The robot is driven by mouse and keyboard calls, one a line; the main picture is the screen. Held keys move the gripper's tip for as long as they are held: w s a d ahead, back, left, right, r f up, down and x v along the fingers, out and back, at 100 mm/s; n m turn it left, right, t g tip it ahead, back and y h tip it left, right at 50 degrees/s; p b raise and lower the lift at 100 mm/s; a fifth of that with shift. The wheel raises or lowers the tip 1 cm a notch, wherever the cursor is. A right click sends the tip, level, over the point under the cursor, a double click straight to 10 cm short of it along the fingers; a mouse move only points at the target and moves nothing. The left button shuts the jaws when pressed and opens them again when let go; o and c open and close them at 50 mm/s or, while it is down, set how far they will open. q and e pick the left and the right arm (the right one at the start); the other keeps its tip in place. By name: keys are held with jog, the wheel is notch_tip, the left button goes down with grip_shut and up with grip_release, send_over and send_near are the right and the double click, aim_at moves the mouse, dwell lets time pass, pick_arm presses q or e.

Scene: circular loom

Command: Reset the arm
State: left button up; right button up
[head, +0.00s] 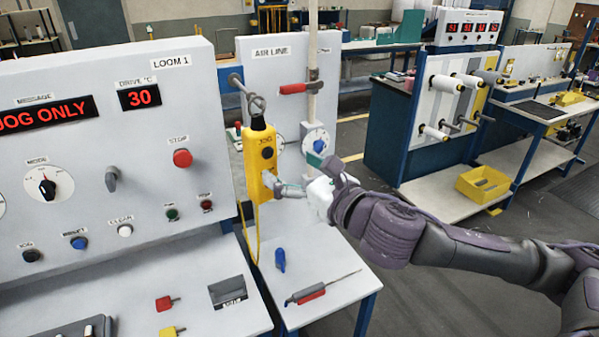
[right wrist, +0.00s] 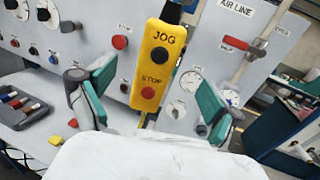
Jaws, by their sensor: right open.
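My right gripper (right wrist: 150,105) is open, its two teal-padded fingers spread to either side of the yellow jog pendant in the right wrist view. In the head view my right arm comes in from the right, and the gripper (head: 292,187) is close to the pendant's lower right side. The yellow pendant (head: 262,160) hangs from a hook by the AIR LINE panel, with a black JOG button and a red STOP button (right wrist: 148,92). Nothing shows between the fingers in their grip; whether they touch the pendant I cannot tell. My left gripper is not in view.
The LOOM 1 panel (head: 100,130) stands left, its display reading JOG ONLY. A yellow bin (head: 483,184) sits on a shelf at right. The floor behind my arm is clear.

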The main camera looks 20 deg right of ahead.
jog(key=s+f+m+g+h, duration=0.2)
jog(key=s+f+m+g, duration=0.15)
jog(key=f+m, duration=0.7)
jog(key=s+f+m+g+h, duration=0.2)
jog(key=s+f+m, duration=0.3)
jog(key=f+m, duration=0.6)
jog(key=s+f+m+g+h, duration=0.1)
jog(key=s+f+m+g, duration=0.7)
jog(key=s+f+m, duration=0.75)
jog(key=s+f+g+b, duration=0.1)
jog(key=s+f+b, duration=0.15)
jog(key=f, duration=1.25)
jog(key=s+f+g+b, duration=0.1)
jog(key=s+f+b, duration=0.15)
jog(key=f, duration=1.35)
jog(key=s+d+f+b, duration=0.1)
jog(key=s+f+b, duration=0.1)
jog(key=s+f, duration=0.5)
jog(key=s+d+f+b, duration=0.2)
jog(key=s+f, duration=0.6)
jog(key=f, duration=0.4)
jog(key=shift+s+d+f+g+b, duration=0.15)
jog(key=shift+s+d+g+b, duration=0.15)
jog(key=shift+g, duration=0.05)
